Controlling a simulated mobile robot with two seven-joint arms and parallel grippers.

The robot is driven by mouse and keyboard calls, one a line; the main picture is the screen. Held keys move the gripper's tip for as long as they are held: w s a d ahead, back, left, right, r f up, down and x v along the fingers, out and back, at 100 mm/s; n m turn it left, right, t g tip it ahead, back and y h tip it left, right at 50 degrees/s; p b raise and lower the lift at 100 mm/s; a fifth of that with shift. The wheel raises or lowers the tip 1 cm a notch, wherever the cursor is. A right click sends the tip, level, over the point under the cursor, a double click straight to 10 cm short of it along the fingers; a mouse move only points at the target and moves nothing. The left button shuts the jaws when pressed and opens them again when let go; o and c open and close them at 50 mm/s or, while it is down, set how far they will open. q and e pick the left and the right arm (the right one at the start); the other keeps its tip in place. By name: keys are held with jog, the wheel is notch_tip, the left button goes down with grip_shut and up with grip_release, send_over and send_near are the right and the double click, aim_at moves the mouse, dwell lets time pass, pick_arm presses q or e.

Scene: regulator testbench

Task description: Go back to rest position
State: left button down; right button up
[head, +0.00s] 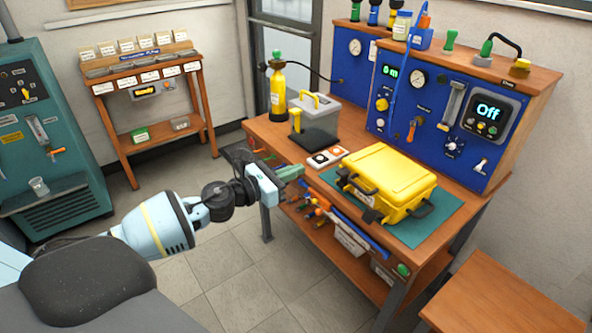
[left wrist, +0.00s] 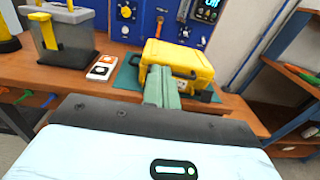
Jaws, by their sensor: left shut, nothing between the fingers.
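My left gripper (head: 291,172) is shut and empty, its green fingers together near the front edge of the wooden workbench (head: 262,128). In the left wrist view its fingers (left wrist: 161,88) point toward a closed yellow case (left wrist: 180,58). The yellow case (head: 390,178) sits on a green mat (head: 437,222) on the bench, to the right of the gripper and apart from it. My right gripper is in neither view.
A grey box with a yellow handle (head: 322,105), a yellow cylinder (head: 277,90) and a small two-button panel (head: 327,157) stand on the bench. A blue test panel (head: 440,120) rises behind. A wooden table (head: 515,290) stands at front right. Tiled floor (head: 235,260) is clear.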

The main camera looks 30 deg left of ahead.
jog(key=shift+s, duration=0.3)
